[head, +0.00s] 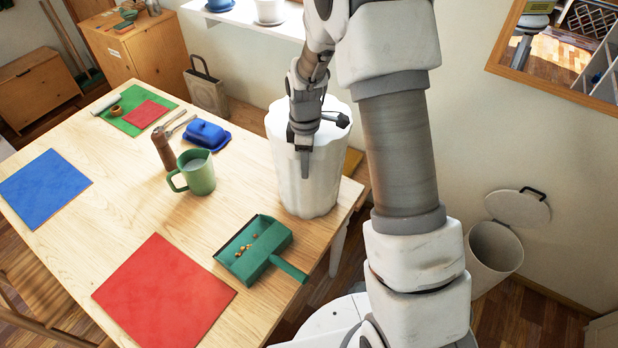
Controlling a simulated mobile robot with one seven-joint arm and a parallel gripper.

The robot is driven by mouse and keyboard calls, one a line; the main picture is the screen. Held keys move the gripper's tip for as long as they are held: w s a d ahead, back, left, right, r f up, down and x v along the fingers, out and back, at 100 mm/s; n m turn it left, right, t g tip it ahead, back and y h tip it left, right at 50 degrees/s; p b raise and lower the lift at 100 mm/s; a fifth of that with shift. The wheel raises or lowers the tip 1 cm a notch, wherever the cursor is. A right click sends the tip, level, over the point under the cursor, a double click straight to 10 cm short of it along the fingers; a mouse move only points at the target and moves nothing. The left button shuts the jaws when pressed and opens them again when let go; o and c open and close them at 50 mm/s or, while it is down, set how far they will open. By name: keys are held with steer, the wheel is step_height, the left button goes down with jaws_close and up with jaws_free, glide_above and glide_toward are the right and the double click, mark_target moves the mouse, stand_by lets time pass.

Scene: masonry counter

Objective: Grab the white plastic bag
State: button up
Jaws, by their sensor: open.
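The white plastic bag (312,190) stands upright on the right end of the wooden table, a tall, bulky shape with fluted sides. My gripper (304,160) points down at its upper part, overlapping it in the head view. The gripper is open, with nothing seen between its fingers. One finger shows clearly against the bag; the other is hard to make out. Whether the fingers touch the bag cannot be told. My gripper and wrist hide part of the bag's top.
On the table (135,215), a green dustpan (252,246) with small bits lies near the bag. A green mug (196,172), brown mill (163,149) and blue butter dish (206,134) stand left. A grey handled bag (207,92) and lidded bin (494,256) stand by the wall.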

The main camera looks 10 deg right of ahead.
steer(key=shift+f, duration=0.2)
jaws_close()
steer(key=shift+s, duration=0.15)
stand_by(1.2)
